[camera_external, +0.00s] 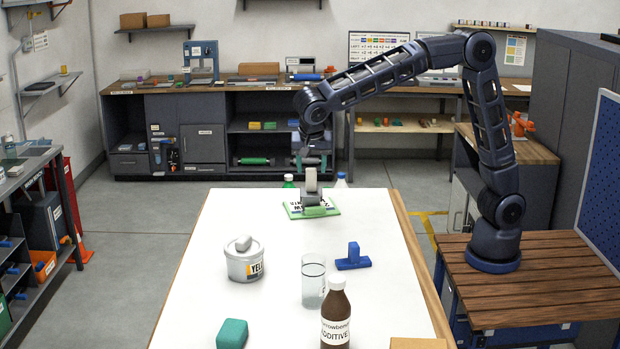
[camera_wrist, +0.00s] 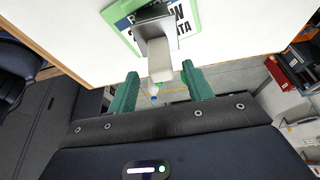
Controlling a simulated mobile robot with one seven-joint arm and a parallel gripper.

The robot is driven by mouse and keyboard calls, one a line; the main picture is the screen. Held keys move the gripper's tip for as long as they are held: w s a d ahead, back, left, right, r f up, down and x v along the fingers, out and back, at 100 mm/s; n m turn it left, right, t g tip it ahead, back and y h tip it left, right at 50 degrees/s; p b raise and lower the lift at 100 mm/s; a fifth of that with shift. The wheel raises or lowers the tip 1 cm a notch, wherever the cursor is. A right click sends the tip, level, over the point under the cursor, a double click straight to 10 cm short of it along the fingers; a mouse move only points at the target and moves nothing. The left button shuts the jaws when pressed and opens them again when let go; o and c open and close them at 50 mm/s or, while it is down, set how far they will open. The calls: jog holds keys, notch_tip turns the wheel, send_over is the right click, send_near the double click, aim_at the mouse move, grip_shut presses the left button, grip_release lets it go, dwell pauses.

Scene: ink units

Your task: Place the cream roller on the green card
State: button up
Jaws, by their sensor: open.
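The cream roller (camera_external: 311,180) stands upright on the green card (camera_external: 291,210) at the far end of the white table, its cream handle up and grey frame low. In the wrist view the roller's cream handle (camera_wrist: 160,62) lies between my fingertips, with gaps at both sides, and its grey frame covers part of the card (camera_wrist: 119,15). My gripper (camera_external: 312,162) is over the card, at the top of the handle. Its green fingers (camera_wrist: 160,76) are apart and hold nothing. The card's printing is partly hidden by the roller.
A white tub (camera_external: 243,265), a clear glass (camera_external: 313,285), a blue block piece (camera_external: 353,260), a brown bottle (camera_external: 336,318) and a teal block (camera_external: 232,333) stand nearer on the table (camera_external: 190,290). A green-capped bottle (camera_external: 288,181) and a white-and-blue bottle (camera_external: 341,180) are just behind the card.

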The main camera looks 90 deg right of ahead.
jog(key=v, duration=0.7)
jog(key=s+d+r+n+y, duration=0.15)
jog(key=s+d+n, duration=0.3)
jog(key=s, duration=0.45)
jog(key=s+d+f+n+t+y, duration=0.1)
jog(key=s+n, duration=0.3)
jog(key=s, duration=0.6)
jog(key=s+d+f+n+t, duration=0.2)
jog(key=s+d+f+n, duration=0.2)
jog(key=s, duration=0.6)
jog(key=s+d+f+n+t+y, duration=0.1)
jog(key=s+n, duration=0.4)
jog(key=s, duration=0.5)
notch_tip(320, 180, down, 2)
jog(key=shift+d+f+t+y, duration=0.2)
jog(key=shift+d+t+y, duration=0.15)
jog(key=shift+d, duration=0.3)
